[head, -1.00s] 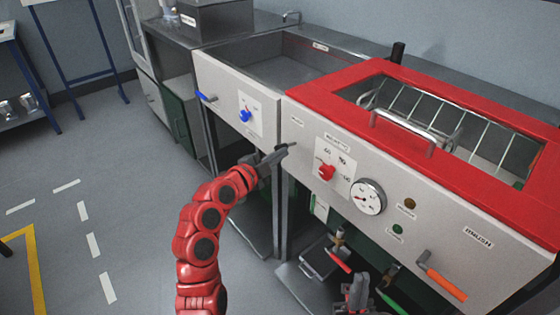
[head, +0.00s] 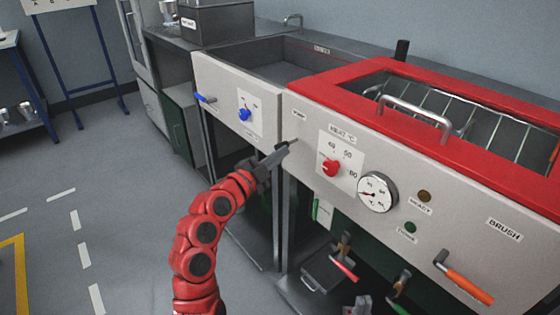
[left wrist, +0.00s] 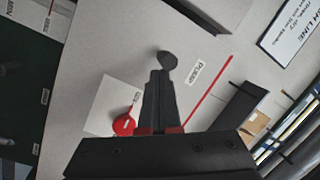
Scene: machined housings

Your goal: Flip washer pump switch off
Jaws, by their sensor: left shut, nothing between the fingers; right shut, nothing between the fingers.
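The washer's pale front panel (head: 440,215) has a "PUMP" label (head: 299,113) near its left end. A small dark pump switch (head: 294,141) sticks out below the label. In the left wrist view the switch (left wrist: 167,59) shows as a dark round-ended knob next to the label "PUMP" (left wrist: 196,73). My left gripper (head: 282,150) is shut and empty, its tips right at the switch; I cannot tell whether they touch. The fingers (left wrist: 160,80) partly cover the switch's base.
A red dial knob (head: 330,168), a gauge (head: 377,192) and an orange-handled lever (head: 465,283) lie further right on the panel. A red-framed lid with a handle (head: 415,115) is above. A sink unit with a blue knob (head: 244,114) stands left. Floor at left is open.

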